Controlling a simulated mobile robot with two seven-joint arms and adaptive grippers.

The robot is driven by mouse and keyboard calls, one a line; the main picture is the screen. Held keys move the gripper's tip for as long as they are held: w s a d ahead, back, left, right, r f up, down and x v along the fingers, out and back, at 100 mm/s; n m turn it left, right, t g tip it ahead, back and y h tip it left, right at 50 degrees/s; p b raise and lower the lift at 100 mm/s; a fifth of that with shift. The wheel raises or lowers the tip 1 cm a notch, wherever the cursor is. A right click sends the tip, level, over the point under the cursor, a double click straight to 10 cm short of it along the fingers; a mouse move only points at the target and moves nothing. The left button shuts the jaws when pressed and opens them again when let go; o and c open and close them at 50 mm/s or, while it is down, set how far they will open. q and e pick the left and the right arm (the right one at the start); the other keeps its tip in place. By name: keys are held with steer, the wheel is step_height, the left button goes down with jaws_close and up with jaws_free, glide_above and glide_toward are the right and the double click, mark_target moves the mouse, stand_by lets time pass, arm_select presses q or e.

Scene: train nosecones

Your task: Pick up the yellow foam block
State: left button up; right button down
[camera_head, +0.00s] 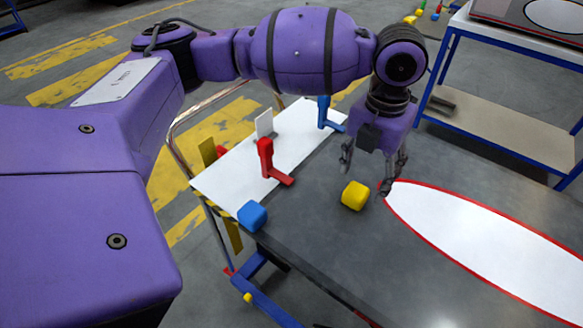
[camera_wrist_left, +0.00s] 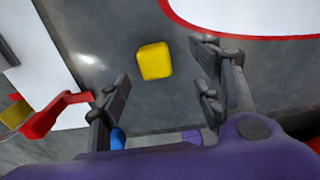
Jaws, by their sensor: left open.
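The yellow foam block (camera_head: 355,195) lies on the dark grey table top, close to the white shape with the red outline. My left gripper (camera_head: 368,176) is open above and just behind the block, with its fingers pointing down. In the left wrist view, the yellow block (camera_wrist_left: 154,61) sits beyond the fingertips, between the lines of the two fingers, and nothing is held. My left gripper's open fingers (camera_wrist_left: 163,85) show on both sides there. My right gripper is not in view.
A blue block (camera_head: 252,215) sits at the table's left edge. A red bracket (camera_head: 268,160) and a blue bracket (camera_head: 327,113) stand on the white panel (camera_head: 225,180) at left. The red-outlined white shape (camera_head: 490,225) covers the right. A blue-framed bench (camera_head: 500,95) stands behind.

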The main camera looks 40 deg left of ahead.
mark_target(357, 190)
arm_select(q)
steer(key=shift+s+a+f, duration=0.1)
steer(key=shift+a+f, duration=0.15)
steer(key=shift+f, duration=0.75)
steer(key=f, duration=0.3)
steer(key=shift+s+a+f, duration=0.15)
steer(key=shift+a+f, duration=0.05)
steer(key=shift+f, duration=0.5)
steer(key=shift+r, duration=0.1)
steer(key=c, duration=1)
